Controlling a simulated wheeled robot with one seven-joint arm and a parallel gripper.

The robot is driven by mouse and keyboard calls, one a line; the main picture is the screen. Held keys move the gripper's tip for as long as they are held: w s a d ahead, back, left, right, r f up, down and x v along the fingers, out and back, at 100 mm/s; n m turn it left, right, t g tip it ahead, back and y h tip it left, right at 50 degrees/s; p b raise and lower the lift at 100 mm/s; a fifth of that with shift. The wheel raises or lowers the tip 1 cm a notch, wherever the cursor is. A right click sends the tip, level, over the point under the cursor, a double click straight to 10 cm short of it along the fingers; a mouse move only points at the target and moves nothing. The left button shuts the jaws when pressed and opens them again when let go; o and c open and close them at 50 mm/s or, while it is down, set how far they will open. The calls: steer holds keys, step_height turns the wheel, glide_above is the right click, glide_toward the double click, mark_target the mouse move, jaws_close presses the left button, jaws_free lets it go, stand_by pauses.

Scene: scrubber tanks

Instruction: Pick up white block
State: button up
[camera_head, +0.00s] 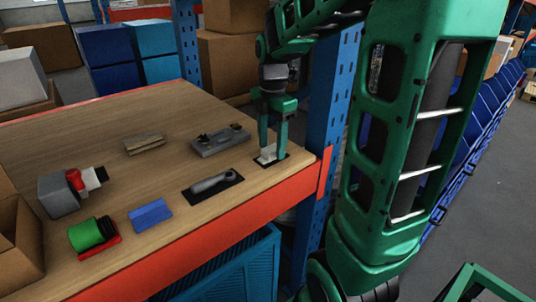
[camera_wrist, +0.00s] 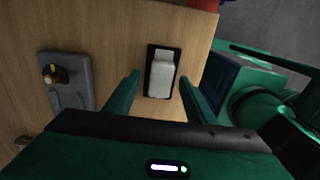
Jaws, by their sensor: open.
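The white block (camera_head: 267,153) lies on a small black mat (camera_head: 275,162) near the right end of the wooden shelf top. It also shows in the wrist view (camera_wrist: 161,77), a pale upright-looking rectangle on the black mat (camera_wrist: 149,60). My gripper (camera_head: 273,150) points down over the block in the head view and partly hides it. In the wrist view my gripper (camera_wrist: 156,85) is open, with one green finger on each side of the block and a gap to it on both sides. Whether the fingertips reach the block's height is hard to tell.
A grey fixture (camera_head: 220,140) with a knob stands left of the mat. A grey tool lies on a black mat (camera_head: 202,193). A blue block (camera_head: 150,214), a green spool (camera_head: 87,235) and a wooden piece (camera_head: 144,145) are further left. A blue rack post (camera_head: 331,110) stands close right of my gripper.

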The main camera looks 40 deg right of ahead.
steer(key=shift+f, duration=0.1)
steer(key=shift+c, duration=0.3)
jaws_close()
